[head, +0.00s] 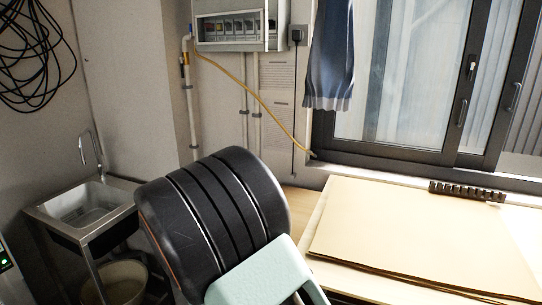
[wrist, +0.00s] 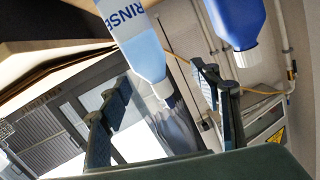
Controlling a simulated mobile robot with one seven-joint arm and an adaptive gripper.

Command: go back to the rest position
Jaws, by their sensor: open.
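My gripper (wrist: 165,78) shows in the wrist view with its two dark fingers spread wide, open and empty. It is not visible in the head view. A pale blue and white bottle marked RINSE (wrist: 138,42) appears between and above the fingers, its cap pointing down in the picture. I cannot tell how far it is from the fingers, but they do not close on it. A darker blue bottle with a white cap (wrist: 236,22) is to the right. The wrist picture is steeply turned, with the window at lower left.
In the head view, a pale board (head: 415,235) lies on the table at right with a black rack (head: 466,192) behind it. A metal sink (head: 85,205) stands left. A large black ribbed part of my arm hides the middle foreground.

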